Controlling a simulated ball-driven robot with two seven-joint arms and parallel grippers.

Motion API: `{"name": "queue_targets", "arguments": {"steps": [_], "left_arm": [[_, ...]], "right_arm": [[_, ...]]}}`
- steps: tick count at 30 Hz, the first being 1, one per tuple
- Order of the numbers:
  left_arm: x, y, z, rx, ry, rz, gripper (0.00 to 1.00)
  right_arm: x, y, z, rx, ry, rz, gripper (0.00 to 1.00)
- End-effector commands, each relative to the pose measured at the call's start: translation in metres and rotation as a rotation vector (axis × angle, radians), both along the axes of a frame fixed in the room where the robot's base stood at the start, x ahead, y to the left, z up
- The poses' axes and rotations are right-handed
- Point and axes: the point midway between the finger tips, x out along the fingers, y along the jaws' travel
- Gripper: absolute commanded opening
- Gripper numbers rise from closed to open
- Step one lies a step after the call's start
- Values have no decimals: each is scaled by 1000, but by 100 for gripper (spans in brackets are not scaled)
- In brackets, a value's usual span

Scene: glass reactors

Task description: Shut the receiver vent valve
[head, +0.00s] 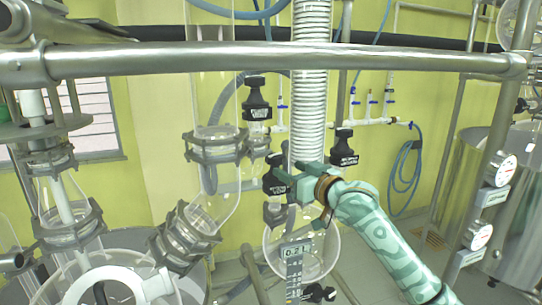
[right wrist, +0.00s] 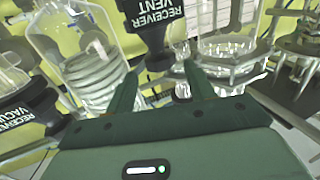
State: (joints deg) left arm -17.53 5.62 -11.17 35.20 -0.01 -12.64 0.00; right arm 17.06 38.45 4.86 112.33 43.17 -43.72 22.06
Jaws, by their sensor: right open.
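In the head view, the black knob (head: 276,174) at the fingertips appears to be the same one. My right gripper (head: 284,184) comes in from the lower right, open, with its fingers pointing left at this knob. In the right wrist view, the two green fingers (right wrist: 160,85) stand apart with the knob just beyond and between their tips. Contact cannot be told. My left gripper is not in view.
A "RECEIVER VACUUM" knob (right wrist: 28,118) is close by; it also shows in the head view (head: 344,150). Another black knob (head: 257,97) is higher up. A metal rail (head: 270,60) crosses above.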

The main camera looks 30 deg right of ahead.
Motion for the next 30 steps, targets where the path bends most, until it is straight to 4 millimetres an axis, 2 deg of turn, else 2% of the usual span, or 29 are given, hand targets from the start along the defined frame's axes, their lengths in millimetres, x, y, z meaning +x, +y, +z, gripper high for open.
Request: {"name": "queue_targets", "arguments": {"steps": [1,6,12,17,24,25,27,28,30], "left_arm": [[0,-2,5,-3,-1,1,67],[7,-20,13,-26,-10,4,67],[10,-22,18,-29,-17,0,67],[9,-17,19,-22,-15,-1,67],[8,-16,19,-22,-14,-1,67],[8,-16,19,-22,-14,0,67],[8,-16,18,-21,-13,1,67],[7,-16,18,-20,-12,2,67],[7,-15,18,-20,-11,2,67]], "right_arm": [[14,1,4,3,-1,0,54],[55,4,3,3,0,0,54],[85,6,1,2,1,-1,54],[94,7,0,0,1,0,54],[94,7,0,0,1,0,54],[94,7,0,0,1,0,48],[94,7,0,0,1,0,29],[94,7,0,-1,1,0,22],[94,7,0,-1,1,0,22]]}}
